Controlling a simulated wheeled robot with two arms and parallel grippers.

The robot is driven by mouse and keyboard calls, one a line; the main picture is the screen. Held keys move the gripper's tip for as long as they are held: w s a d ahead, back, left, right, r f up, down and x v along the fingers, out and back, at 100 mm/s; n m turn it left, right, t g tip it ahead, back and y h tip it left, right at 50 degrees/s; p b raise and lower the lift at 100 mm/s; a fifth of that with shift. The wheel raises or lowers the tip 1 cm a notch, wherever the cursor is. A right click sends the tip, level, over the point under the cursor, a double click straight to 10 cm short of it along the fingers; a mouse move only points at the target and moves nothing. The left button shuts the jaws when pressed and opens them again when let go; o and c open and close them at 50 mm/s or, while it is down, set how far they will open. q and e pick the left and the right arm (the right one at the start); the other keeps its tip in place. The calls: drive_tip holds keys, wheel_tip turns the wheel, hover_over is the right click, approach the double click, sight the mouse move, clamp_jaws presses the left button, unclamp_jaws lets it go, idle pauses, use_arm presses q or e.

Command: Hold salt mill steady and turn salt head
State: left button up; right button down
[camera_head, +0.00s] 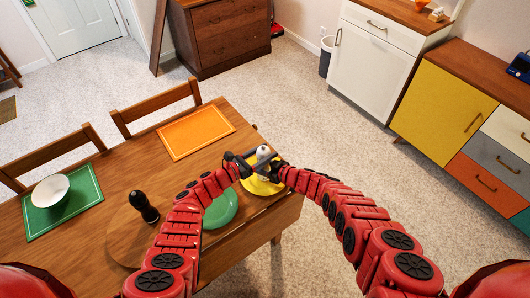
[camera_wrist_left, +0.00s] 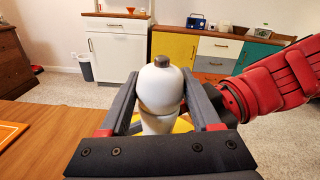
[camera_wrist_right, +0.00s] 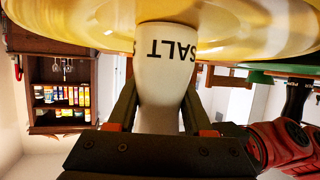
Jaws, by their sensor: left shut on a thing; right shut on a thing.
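The salt mill (camera_head: 263,151) is white with a grey knob and stands upright over the yellow plate (camera_head: 262,187) at the table's right end. In the left wrist view, its rounded white head (camera_wrist_left: 160,88) sits between the fingers of my left gripper (camera_head: 252,160), which is shut on it. In the right wrist view, which is upside down, the mill body (camera_wrist_right: 165,65) shows the word SALT, and my right gripper (camera_head: 273,164) is shut on this body. The mill's base meets the yellow plate in that view; exact contact is hard to tell.
A green plate (camera_head: 221,208) lies just left of the yellow one. A dark mill (camera_head: 144,207) stands on a round wooden board (camera_head: 122,240). An orange placemat (camera_head: 196,132) and a white bowl (camera_head: 51,190) on a green placemat (camera_head: 84,190) are farther off.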

use_arm(q)
drive_tip(key=shift+a+f+g, duration=0.25)
drive_tip(key=shift+a+g, duration=0.05)
drive_tip(key=shift+s+d+r+m+h, duration=0.15)
drive_tip(key=shift+r+m+h, duration=0.1)
drive_tip(key=shift+m+h, duration=0.05)
drive_tip(key=shift+d+r, duration=0.1)
drive_tip(key=shift+r, duration=0.05)
drive_tip(key=o, duration=1.4)
drive_tip(key=shift+c, duration=0.2)
drive_tip(key=shift+s+a+f, duration=0.25)
drive_tip(key=shift+s+a, duration=0.05)
drive_tip(key=shift+a, duration=0.1)
drive_tip(key=v, duration=1.1)
drive_tip(key=shift+r, duration=0.3)
drive_tip(key=shift+w, duration=0.1)
